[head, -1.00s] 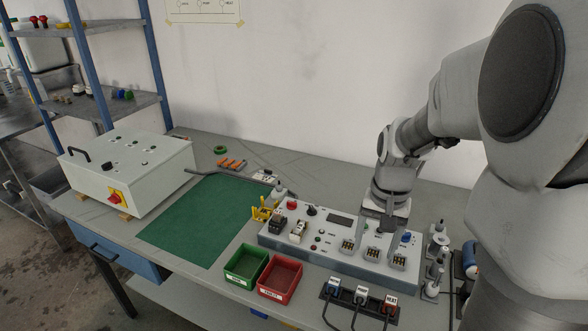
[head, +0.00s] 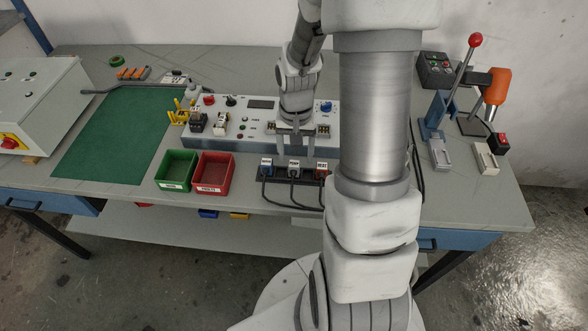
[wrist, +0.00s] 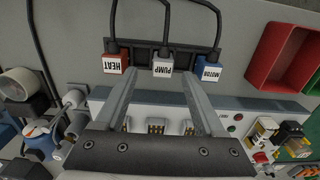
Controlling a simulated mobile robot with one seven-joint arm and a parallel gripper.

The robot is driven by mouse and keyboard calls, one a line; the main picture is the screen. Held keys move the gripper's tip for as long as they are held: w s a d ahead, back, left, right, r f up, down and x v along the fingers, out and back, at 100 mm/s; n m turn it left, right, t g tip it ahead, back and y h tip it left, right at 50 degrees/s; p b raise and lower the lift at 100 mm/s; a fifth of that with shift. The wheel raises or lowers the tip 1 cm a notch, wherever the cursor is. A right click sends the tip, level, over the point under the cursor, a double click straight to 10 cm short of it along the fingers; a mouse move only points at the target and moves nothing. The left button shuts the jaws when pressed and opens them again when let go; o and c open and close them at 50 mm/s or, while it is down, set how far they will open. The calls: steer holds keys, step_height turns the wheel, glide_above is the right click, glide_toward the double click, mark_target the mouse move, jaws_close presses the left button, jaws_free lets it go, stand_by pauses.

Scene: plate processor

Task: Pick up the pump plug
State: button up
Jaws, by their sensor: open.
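The pump plug (head: 294,164) is the middle one of three labelled plugs in a dark holder at the table's front. In the wrist view the pump plug (wrist: 163,67) is white with a PUMP label, and its black cable leads away at the top. My gripper (head: 296,148) is open and empty, pointing down over the front of the control panel, just behind the plugs in the head view. In the wrist view my gripper (wrist: 161,78) has its fingertips on either side of the pump plug's line, apart from it.
The heat plug (wrist: 115,66) and motor plug (wrist: 207,74) flank the pump plug closely. The control panel (head: 262,143) stands behind them. A green bin (head: 176,170) and a red bin (head: 213,172) are to the left. The green mat (head: 115,135) is clear.

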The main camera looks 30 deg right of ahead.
mark_target(294, 162)
steer(key=f, duration=0.4)
steer(key=shift+w+a+f, duration=0.1)
steer(key=shift+w+f, duration=0.15)
steer(key=shift+f, duration=0.1)
jaws_close()
